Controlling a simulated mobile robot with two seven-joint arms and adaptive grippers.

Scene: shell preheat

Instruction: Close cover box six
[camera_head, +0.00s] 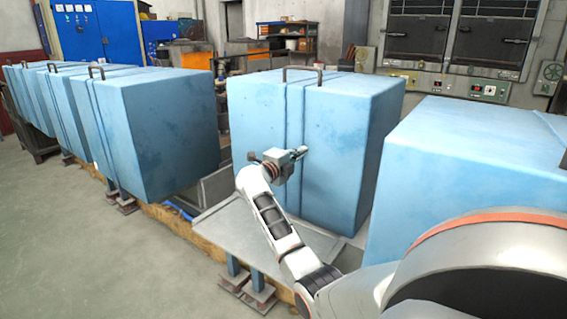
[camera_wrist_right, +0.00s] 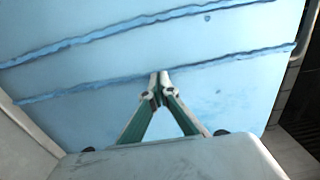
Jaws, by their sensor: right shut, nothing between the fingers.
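Several large blue cover boxes stand in a row, and I see no numbers that tell which is six. The middle blue box (camera_head: 340,125) has a dark handle (camera_head: 303,71) on top and a ridged band down its front. My right gripper (camera_head: 303,152) is in front of this box, near the band, with its fingertips together and nothing between them. In the right wrist view the shut fingers (camera_wrist_right: 160,80) point at a blue face (camera_wrist_right: 225,100) with two dark seams. I cannot tell whether they touch it. My left gripper is not in view.
Another blue box (camera_head: 450,175) stands close on the right, partly behind my arm. More blue boxes (camera_head: 160,135) stand on the left, past a gap. A grey metal plate (camera_head: 225,222) lies below my right forearm. Open floor (camera_head: 90,240) is at the left front.

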